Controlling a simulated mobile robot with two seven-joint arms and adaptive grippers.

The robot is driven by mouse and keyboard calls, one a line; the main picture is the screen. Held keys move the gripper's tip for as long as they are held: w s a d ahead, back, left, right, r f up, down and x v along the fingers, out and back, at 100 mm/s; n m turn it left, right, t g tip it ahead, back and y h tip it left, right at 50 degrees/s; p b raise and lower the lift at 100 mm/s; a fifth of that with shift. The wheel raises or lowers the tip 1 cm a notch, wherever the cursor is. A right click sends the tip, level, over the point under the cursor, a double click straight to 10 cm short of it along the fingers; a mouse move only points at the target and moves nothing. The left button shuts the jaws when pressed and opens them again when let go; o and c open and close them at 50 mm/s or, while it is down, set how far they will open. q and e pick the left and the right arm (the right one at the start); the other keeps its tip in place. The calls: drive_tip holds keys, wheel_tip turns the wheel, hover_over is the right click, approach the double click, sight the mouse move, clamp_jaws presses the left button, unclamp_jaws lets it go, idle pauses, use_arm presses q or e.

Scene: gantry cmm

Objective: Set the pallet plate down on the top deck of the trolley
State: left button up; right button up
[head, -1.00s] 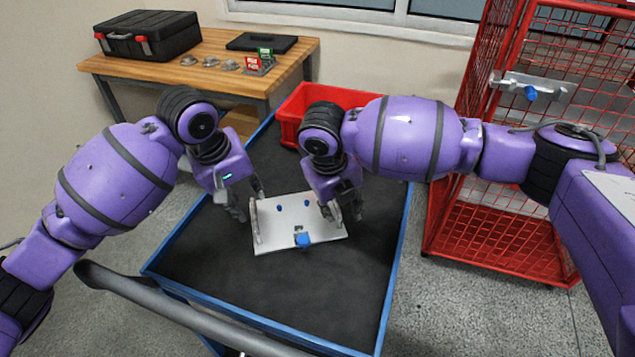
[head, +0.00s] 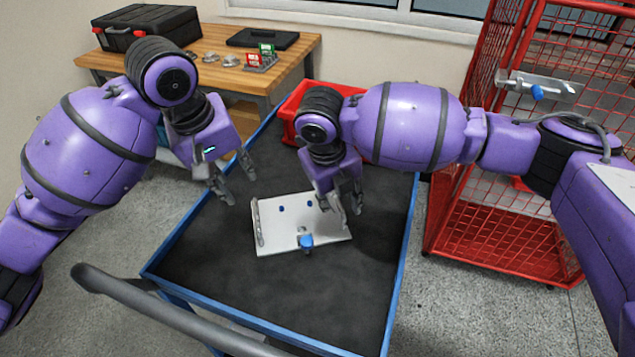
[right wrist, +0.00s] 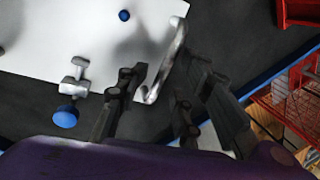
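The pallet plate (head: 285,235) is a flat white plate with blue knobs and a bar handle at each end. It lies flat on the dark top deck of the trolley (head: 225,275). My left gripper (head: 241,190) is open and empty, up and left of the plate's left handle (head: 258,222). My right gripper (head: 350,214) is at the plate's right end. In the right wrist view its fingers (right wrist: 160,98) stand apart, with the right handle (right wrist: 170,65) between them and gaps showing. The plate (right wrist: 60,40) shows there beside a blue-knobbed clamp (right wrist: 67,115).
A red bin (head: 290,112) stands at the deck's far end. A red mesh cage (head: 500,225) stands to the right. A wooden bench (head: 295,55) with a black case (head: 150,25) is behind. The trolley's grey handle (head: 170,315) is in front. The near deck is clear.

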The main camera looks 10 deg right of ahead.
drive_tip(key=shift+v, duration=2.35)
drive_tip(key=shift+d, duration=0.1)
